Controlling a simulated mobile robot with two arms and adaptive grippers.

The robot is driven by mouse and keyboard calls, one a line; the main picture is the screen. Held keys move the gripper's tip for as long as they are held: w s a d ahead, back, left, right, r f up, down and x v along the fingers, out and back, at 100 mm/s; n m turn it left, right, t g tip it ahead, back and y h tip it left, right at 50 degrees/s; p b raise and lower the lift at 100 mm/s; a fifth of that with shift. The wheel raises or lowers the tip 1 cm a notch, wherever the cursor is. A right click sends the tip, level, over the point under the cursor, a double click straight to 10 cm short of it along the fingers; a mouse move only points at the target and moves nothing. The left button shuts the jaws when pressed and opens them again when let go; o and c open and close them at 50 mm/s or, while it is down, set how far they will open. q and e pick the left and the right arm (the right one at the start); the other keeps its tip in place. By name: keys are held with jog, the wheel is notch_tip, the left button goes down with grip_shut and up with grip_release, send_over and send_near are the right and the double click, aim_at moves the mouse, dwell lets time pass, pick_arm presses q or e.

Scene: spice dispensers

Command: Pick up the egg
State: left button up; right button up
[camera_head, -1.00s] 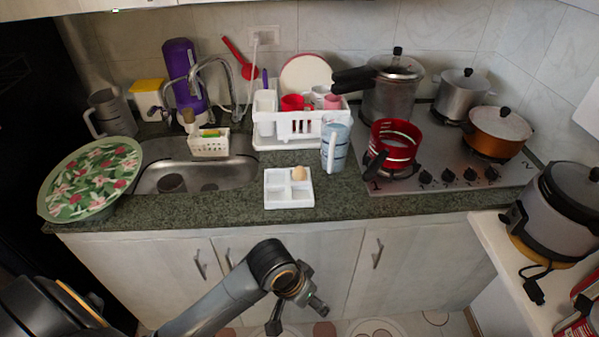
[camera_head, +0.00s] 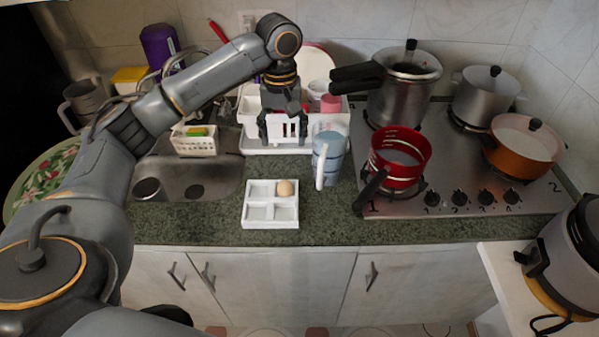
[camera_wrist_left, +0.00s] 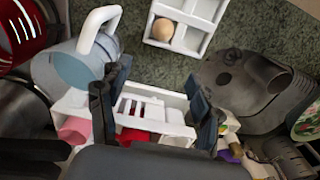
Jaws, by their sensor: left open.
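A light brown egg (camera_head: 285,188) sits in the back right compartment of a white divided tray (camera_head: 270,224) on the green countertop. In the left wrist view the egg (camera_wrist_left: 163,29) lies in the tray (camera_wrist_left: 186,16) near the top of the picture. My left gripper (camera_head: 283,142) is open and empty, pointing down in front of the dish rack, behind the tray and apart from the egg. In the left wrist view its fingers (camera_wrist_left: 155,110) are spread with the rack between and beyond them. My right gripper is not in view.
The white dish rack (camera_head: 262,148) stands close to my left gripper. A blue mug (camera_head: 329,158) stands just right of the tray. The sink (camera_head: 215,180) is to the left, and the stove with a red pot (camera_head: 400,155) to the right. Counter in front of the tray is clear.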

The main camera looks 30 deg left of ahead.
pick_arm(q)
jog(key=p, duration=0.1)
send_over(285, 181)
jog(key=a, duration=0.1)
jog(key=f, duration=0.6)
jog(key=shift+s, duration=0.2)
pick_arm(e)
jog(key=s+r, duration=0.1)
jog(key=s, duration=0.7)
pick_arm(q)
jog(key=f, duration=0.1)
jog(key=f+p, duration=0.1)
jog(key=f, duration=0.1)
jog(key=shift+w+d, duration=0.25)
jog(key=shift+d, duration=0.05)
jog(key=shift+s+d+f+p, duration=0.1)
jog(key=shift+f+p, duration=0.15)
jog(key=shift+f, duration=0.4)
jog(key=shift+s+d+f+p, duration=0.1)
jog(key=shift+f+p, duration=0.1)
jog(key=shift+f, duration=0.4)
jog(key=shift+w+f, duration=0.15)
jog(key=shift+f, duration=0.45)
jog(key=c, duration=1)
jog(key=shift+c, duration=1.4)
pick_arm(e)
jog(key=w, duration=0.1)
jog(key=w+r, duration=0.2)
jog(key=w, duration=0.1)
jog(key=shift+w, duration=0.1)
